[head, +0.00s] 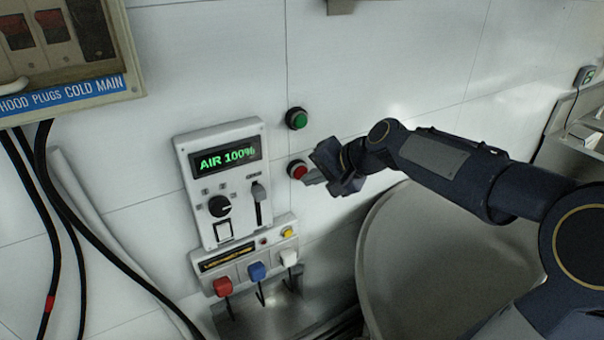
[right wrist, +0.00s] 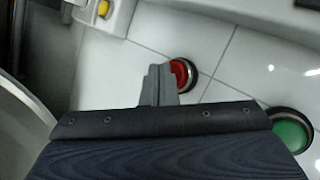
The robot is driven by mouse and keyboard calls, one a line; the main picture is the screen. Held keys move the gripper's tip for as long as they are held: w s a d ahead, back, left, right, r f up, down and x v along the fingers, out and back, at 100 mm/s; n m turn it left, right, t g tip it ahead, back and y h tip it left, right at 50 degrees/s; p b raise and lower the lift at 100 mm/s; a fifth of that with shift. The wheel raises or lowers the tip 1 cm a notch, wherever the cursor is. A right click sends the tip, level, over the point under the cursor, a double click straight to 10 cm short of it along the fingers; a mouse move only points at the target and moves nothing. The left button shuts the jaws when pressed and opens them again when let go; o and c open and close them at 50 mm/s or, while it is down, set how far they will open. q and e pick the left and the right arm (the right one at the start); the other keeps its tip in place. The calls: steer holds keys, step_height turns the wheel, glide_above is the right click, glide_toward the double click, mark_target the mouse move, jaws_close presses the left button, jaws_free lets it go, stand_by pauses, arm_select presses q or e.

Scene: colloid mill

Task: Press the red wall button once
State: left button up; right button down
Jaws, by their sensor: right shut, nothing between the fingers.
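The red wall button (head: 298,170) is round with a dark ring and sits on the white wall, below a green button (head: 297,118). My right gripper (head: 309,179) is shut and empty, with its fingertips right beside the red button in the head view. In the right wrist view the closed fingers (right wrist: 158,86) overlap the left side of the red button (right wrist: 180,73). I cannot tell whether they touch it. The green button (right wrist: 290,135) also shows at the lower right there. My left gripper is not in view.
Left of the buttons is a control panel (head: 190,190) reading "AIR 100%", with a dial and slider. Below it are red, blue and white plugs (head: 257,271). Black cables (head: 55,200) hang at the left. A large round grey vessel (head: 400,270) stands under my right arm.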

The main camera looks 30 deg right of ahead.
steer(key=shift+w, duration=0.45)
stand_by(0.6)
steer(key=shift+s, duration=0.85)
steer(key=shift+s+b, duration=0.1)
steer(key=shift+b, duration=0.2)
steer(key=s, duration=0.2)
steer(key=s+b, duration=0.1)
steer(key=s, duration=0.1)
steer(key=shift+s+d, duration=0.2)
steer(key=shift+s, duration=0.2)
stand_by(0.3)
